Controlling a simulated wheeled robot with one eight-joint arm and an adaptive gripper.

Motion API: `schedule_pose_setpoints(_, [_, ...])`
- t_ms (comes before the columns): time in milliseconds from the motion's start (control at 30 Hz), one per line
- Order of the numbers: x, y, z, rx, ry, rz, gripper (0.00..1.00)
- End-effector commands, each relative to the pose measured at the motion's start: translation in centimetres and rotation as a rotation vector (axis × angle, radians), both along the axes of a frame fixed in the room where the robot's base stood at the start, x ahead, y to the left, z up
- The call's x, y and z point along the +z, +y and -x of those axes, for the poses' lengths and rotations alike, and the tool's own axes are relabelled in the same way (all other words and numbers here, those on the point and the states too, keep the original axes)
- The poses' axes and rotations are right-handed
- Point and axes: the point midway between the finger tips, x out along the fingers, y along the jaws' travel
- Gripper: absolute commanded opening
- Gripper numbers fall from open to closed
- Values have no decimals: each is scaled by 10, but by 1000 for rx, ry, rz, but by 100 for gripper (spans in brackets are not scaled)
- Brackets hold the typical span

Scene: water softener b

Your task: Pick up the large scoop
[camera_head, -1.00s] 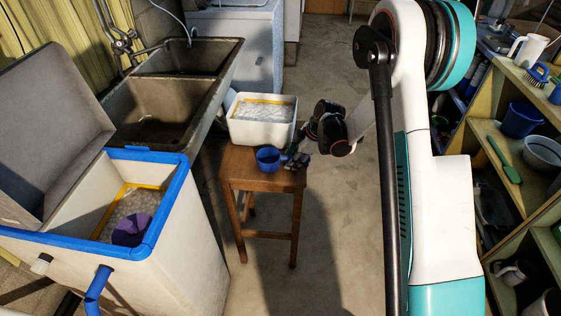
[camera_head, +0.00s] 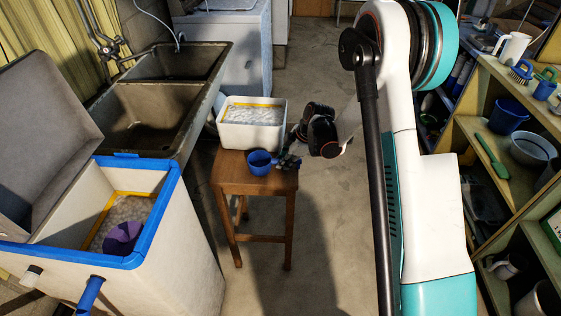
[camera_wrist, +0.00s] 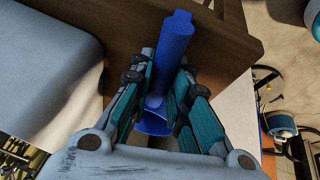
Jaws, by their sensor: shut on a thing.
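A blue scoop (camera_head: 260,162) is at the wooden stool's top (camera_head: 230,178), in front of a white bin (camera_head: 252,137). In the wrist view the blue scoop (camera_wrist: 177,38) lies between the teal finger pads, its handle pointing up the picture and its bowl partly hidden by the fingers. My gripper (camera_head: 289,161) reaches in from the right and is shut on the scoop. I cannot tell whether the scoop touches the stool. A purple scoop (camera_head: 122,236) lies on the pale grains in the large blue-rimmed tank (camera_head: 165,215).
The white bin holds pale grains and stands close behind the scoop. A double sink (camera_head: 165,105) is to the left, and shelves (camera_head: 500,160) with buckets and mugs are to the right. The floor (camera_head: 330,235) right of the stool is clear.

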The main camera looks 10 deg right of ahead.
Motion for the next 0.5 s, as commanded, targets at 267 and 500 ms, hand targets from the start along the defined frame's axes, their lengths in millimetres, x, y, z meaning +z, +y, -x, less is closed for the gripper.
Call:
schedule_pose_setpoints(267, [30, 0, 0, 0, 0, 0, 0])
schedule_pose_setpoints(500, [97, 0, 0, 0, 0, 0, 0])
